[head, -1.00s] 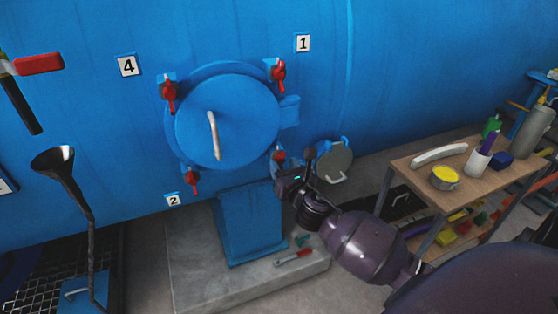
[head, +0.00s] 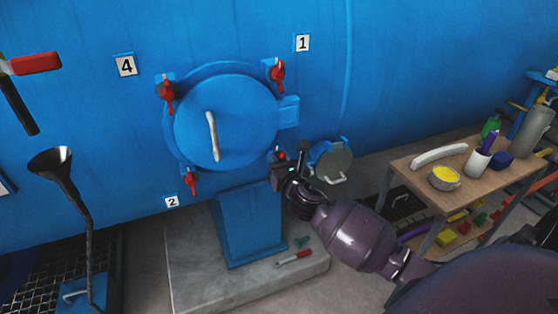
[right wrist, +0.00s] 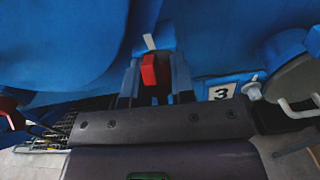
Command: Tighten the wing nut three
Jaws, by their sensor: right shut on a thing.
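Wing nut three is the red wing nut (head: 279,155) at the lower right of the round blue door (head: 225,120), partly hidden by my right gripper. In the right wrist view the red wing nut (right wrist: 149,70) stands between blue lugs, left of the plate marked 3 (right wrist: 221,91). My right gripper (head: 283,168) is at this nut and shut on it; the fingertips are mostly hidden. The other red wing nuts sit at the upper left (head: 168,94), upper right (head: 277,74) and lower left (head: 191,182) of the door. My left gripper is out of view.
A small round hatch (head: 332,162) is close to the right of my gripper. A wooden cart (head: 415,178) with several items is at the right.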

